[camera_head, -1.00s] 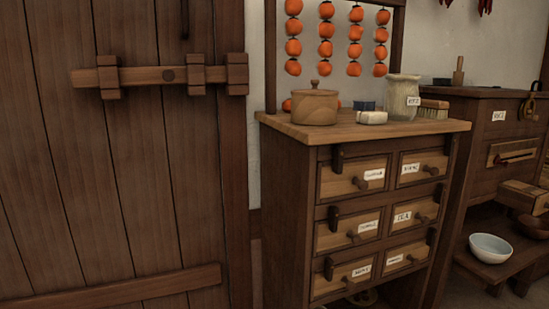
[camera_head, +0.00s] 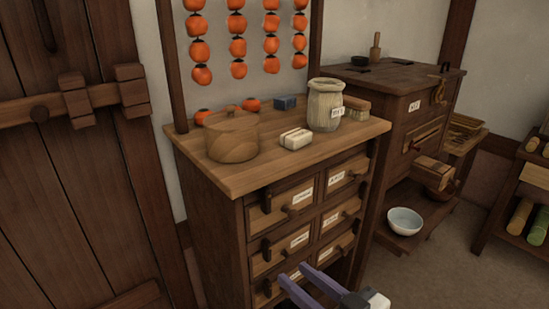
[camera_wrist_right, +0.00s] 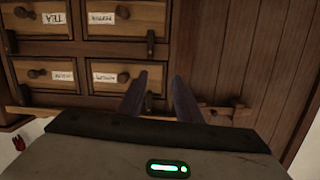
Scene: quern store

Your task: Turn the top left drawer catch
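The chest of small drawers (camera_head: 213,233) stands left of centre in the head view. Its top left drawer (camera_head: 300,207) is shut and has a white label and a round knob. The dark wooden catch (camera_head: 266,200) sits upright at that drawer's left edge. My right gripper (camera_head: 293,272) is open and empty, with purple fingers, in front of the lower drawers and below the catch. In the right wrist view the drawers appear upside down, and the open fingers (camera_wrist_right: 160,85) point toward them. My left gripper is out of view.
A lidded wooden pot (camera_head: 232,140), a white block (camera_head: 296,138) and a labelled jar (camera_head: 325,105) stand on the chest top. A plank door (camera_head: 70,190) is at left. A second cabinet (camera_head: 405,125) with a pale bowl (camera_head: 405,221) on its lower shelf stands right. Open floor lies at lower right.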

